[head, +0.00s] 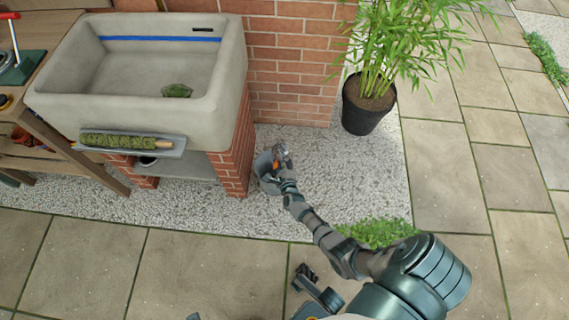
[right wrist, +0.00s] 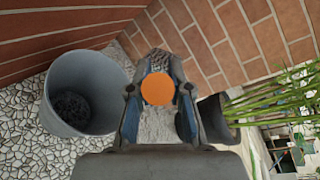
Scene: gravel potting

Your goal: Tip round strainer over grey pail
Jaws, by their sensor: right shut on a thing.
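The grey pail (head: 266,180) stands on the gravel strip beside the brick pier in the head view. It also shows at the left in the right wrist view (right wrist: 95,85), with dark material at its bottom. My right gripper (head: 279,160) is at the pail's right rim. It is shut on an orange-ended handle (right wrist: 158,88), apparently the strainer's. The greyish strainer head (right wrist: 156,61) shows beyond the handle, partly hidden. Its tilt and any contents are unclear. A dark gripper-like part, apparently my left gripper (head: 305,277), shows low in the head view; its jaws are unclear.
A stone sink (head: 60,95) on brick piers stands at the left, with a green item (head: 176,91) inside. A moss pole (head: 120,142) lies on a grey tray in front. A potted bamboo (head: 367,105) stands right of the pail.

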